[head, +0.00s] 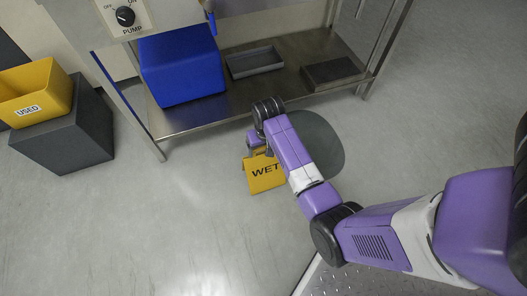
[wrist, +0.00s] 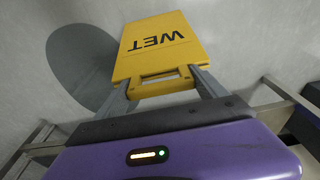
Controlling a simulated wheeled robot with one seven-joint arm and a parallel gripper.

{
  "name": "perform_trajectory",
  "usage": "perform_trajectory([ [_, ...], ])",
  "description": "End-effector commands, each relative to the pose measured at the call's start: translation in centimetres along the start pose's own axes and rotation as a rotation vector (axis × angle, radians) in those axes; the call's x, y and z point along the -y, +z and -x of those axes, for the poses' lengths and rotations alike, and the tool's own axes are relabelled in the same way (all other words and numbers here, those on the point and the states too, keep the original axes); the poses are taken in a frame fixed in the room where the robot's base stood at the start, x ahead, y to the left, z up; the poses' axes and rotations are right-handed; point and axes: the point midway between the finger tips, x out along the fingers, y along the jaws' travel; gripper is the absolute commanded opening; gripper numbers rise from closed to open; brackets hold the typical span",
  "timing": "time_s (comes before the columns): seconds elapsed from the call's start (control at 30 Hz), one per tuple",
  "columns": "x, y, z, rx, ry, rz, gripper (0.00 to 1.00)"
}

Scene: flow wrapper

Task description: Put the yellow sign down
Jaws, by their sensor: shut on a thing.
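The yellow sign (head: 265,174) with the word WET shows below my arm in the head view, in front of the steel shelf. In the wrist view the sign (wrist: 160,50) appears with its lettering upside down and a handle slot near my fingers. My gripper (wrist: 163,92) is shut on the sign's handle end, one finger on each side. In the head view my arm hides part of the sign and most of the gripper. I cannot tell whether the sign's lower edge touches the floor.
A steel lower shelf (head: 240,107) holds a blue bin (head: 180,68) and grey trays (head: 254,62). A dark grey round patch (head: 322,140) lies on the floor right of the sign. A yellow USED bin (head: 38,92) sits on a dark block (head: 65,140). Floor at left front is clear.

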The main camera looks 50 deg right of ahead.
Motion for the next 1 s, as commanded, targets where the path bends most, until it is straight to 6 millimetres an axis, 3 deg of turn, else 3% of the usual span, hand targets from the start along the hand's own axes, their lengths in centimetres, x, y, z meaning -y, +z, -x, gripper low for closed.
perform_trajectory([
  [0.03, 0.1, 0.2, -1.1, 0.0, 0.0, 0.001, 0.09],
  [0.1, 0.1, 0.2, -1.6, 0.0, -0.001, 0.001, 0.09],
  [0.47, 0.0, 0.2, -1.7, -0.001, -0.001, 0.0, 0.09],
  [0.5, 0.0, 0.2, -1.7, -0.001, 0.0, 0.0, 0.86],
  [0.57, 0.0, 0.2, -1.7, -0.001, 0.0, 0.0, 0.97],
  [0.87, 0.1, 0.2, -1.5, -0.001, 0.0, 0.001, 1.0],
  [1.0, 0.0, 0.1, 0.2, -0.001, 0.0, 0.001, 1.0],
])
